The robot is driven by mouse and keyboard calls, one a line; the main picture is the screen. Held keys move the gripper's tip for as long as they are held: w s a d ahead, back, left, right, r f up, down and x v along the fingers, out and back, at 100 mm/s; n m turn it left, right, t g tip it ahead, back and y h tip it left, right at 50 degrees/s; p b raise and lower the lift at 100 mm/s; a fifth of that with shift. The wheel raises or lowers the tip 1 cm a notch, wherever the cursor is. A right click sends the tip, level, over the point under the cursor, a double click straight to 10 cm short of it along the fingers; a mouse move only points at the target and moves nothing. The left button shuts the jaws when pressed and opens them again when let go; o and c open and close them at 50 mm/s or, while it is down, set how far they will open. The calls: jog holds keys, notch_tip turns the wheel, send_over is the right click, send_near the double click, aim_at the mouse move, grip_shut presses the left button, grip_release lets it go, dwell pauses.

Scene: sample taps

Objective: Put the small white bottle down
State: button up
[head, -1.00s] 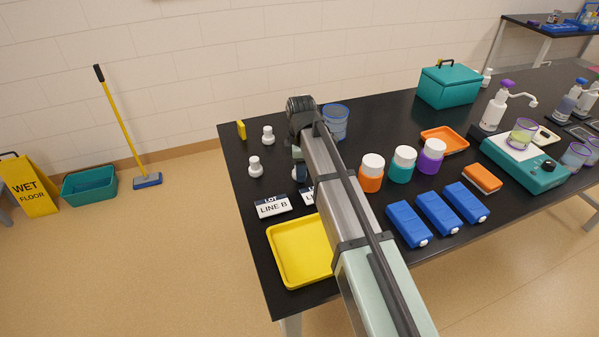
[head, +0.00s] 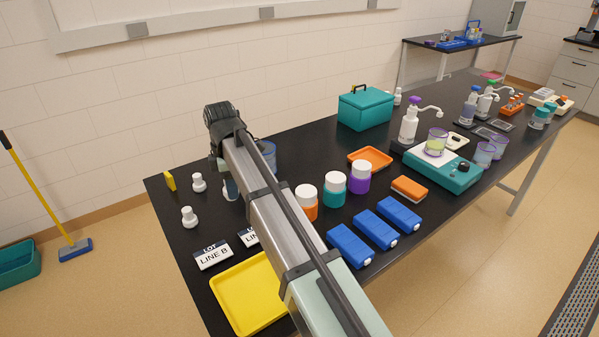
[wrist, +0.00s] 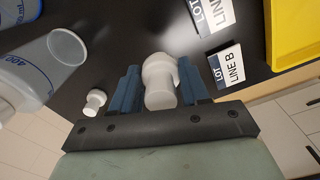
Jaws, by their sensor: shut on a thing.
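My gripper (wrist: 160,88) is shut on a small white bottle (wrist: 160,80), with one dark blue finger on each side of it in the wrist view. The bottle has a rounded white body with a narrower part. In the head view, my gripper (head: 230,188) is mostly hidden behind my arm, near the far left part of the black table (head: 300,150). I cannot tell whether the held bottle touches the table. Two similar white bottles stand to its left in the head view, one farther back (head: 199,182) and one nearer (head: 189,217).
A blue-tinted beaker (head: 268,155) is just behind my arm. A LINE B label (head: 213,256) and yellow tray (head: 240,295) lie in front. Orange (head: 307,204), teal (head: 335,190) and purple (head: 360,177) jars stand to the right.

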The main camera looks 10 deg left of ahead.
jog(key=w+d, duration=0.6)
jog(key=w, duration=0.6)
send_over(371, 158)
jog(key=shift+m, duration=0.3)
jog(key=shift+w+f, duration=0.1)
jog(key=shift+f, duration=4.45)
jog(key=shift+f, duration=0.15)
jog(key=o, duration=0.8)
notch_tip(371, 158, up, 12)
jog(key=shift+r, duration=0.15)
